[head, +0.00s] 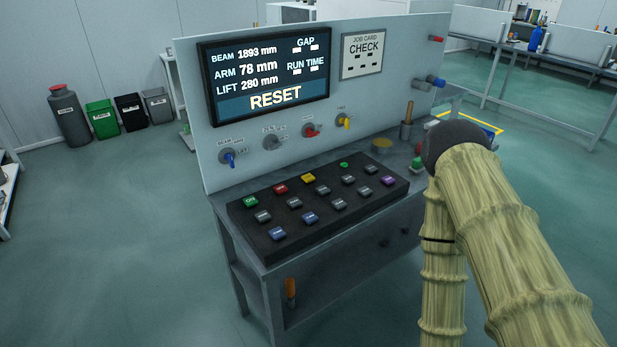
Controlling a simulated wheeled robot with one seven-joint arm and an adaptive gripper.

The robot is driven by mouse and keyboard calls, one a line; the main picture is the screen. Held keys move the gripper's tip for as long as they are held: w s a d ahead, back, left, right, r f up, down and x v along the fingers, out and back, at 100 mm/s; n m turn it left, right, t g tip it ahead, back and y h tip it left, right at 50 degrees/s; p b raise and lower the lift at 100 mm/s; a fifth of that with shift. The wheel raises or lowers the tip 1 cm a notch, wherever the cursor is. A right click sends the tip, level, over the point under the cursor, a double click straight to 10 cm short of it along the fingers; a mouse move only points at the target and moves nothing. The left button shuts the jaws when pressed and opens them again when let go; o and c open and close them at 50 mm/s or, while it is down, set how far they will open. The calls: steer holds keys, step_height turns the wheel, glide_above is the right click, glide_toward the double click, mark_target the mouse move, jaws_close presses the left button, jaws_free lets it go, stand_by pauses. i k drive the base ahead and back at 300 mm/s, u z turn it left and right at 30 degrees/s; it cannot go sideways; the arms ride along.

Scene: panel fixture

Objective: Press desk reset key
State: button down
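The desk key block (330,226) is a black slanted panel on the grey bench. Its keys include a green key (250,201), a red key (280,188), a yellow key (308,178), a round green key (344,165), blue keys (310,217), a purple key (388,181) and several grey keys (339,203). The key labels are too small to read, so I cannot tell which key is reset. The screen (264,74) above reads RESET in a highlighted bar. My arm shows at the right, beside the bench; my gripper is outside the picture.
The upright panel (390,98) carries a row of coloured knobs (312,131) and a CHECK job card (362,48). A wooden-handled tool (406,121) and a yellowish disc (382,143) stand right of the keys. Bins (102,119) stand far left. Floor left of the bench is clear.

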mark_target(308, 177)
steer(key=u, duration=2.5)
steer(key=i, duration=1.9)
steer(key=z, duration=3.15)
